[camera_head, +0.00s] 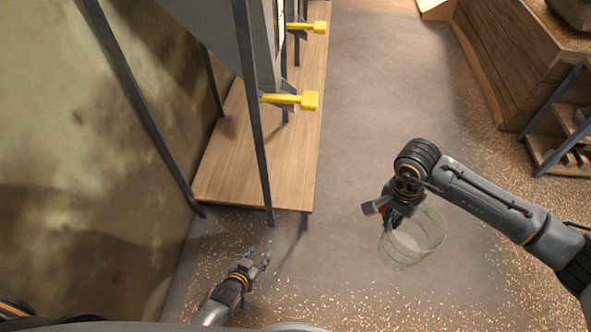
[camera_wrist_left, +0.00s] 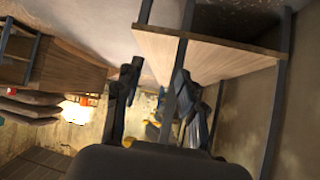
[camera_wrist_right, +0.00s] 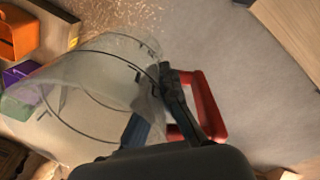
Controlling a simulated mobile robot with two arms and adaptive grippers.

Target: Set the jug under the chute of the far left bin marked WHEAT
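The clear jug (camera_head: 416,240) is at my right gripper (camera_head: 386,212), above the floor to the right of the wooden shelf. In the right wrist view the jug (camera_wrist_right: 85,95) shows its ringed wall and red handle (camera_wrist_right: 207,105). The right fingers are closed in at the handle side, partly hiding it. Grey bins (camera_head: 222,30) stand over the shelf (camera_head: 225,165), with yellow levers (camera_head: 290,100) on their chutes. No WHEAT mark is readable. My left gripper (camera_head: 259,257) is open and empty, low in front of the shelf's near end.
Dark posts (camera_head: 252,110) rise at the shelf's near side. A wooden counter (camera_head: 505,60) stands at the right, with a lower rack (camera_head: 560,140). Orange (camera_wrist_right: 18,35) and purple (camera_wrist_right: 20,85) containers show in the right wrist view. The floor between shelf and counter is clear apart from scattered grain.

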